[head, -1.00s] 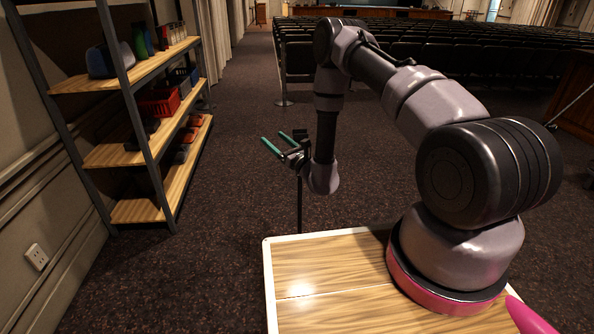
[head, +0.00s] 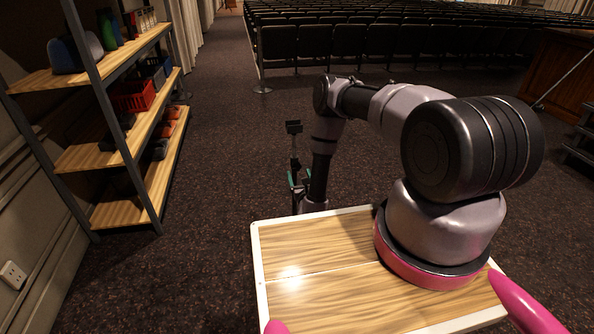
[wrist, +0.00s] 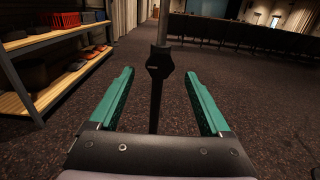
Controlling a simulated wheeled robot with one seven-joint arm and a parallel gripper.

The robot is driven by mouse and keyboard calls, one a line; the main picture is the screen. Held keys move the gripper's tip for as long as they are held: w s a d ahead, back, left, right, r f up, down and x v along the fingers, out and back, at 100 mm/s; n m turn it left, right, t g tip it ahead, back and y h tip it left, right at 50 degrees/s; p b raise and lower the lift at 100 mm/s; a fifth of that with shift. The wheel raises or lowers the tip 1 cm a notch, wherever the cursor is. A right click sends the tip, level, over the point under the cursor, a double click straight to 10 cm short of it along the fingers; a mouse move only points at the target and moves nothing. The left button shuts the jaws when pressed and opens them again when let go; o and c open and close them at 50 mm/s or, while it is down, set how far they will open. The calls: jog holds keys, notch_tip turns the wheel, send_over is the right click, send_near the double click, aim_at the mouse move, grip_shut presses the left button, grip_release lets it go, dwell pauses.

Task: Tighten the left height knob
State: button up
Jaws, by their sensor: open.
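A thin dark upright pole with a black knob or clamp (wrist: 159,62) on it stands ahead of my gripper (wrist: 159,74) in the wrist view. Whether this is the left height knob I cannot tell. My gripper has two teal fingers, wide open and empty, one on each side of the pole in the picture. The knob shows between and just above the fingertips; I see no contact, and cannot judge the depth. In the head view, my gripper (head: 298,178) is low behind the table and partly hidden by my arm.
A wooden table top (head: 310,245) lies in front of me below my arm. A shelf rack (head: 130,150) with bins and boxes stands on the left. Rows of dark seats (head: 400,38) fill the back. Open carpet (head: 220,150) lies between rack and seats.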

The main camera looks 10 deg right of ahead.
aim_at(297, 168)
jog(key=shift+w, duration=1.95)
grip_shut()
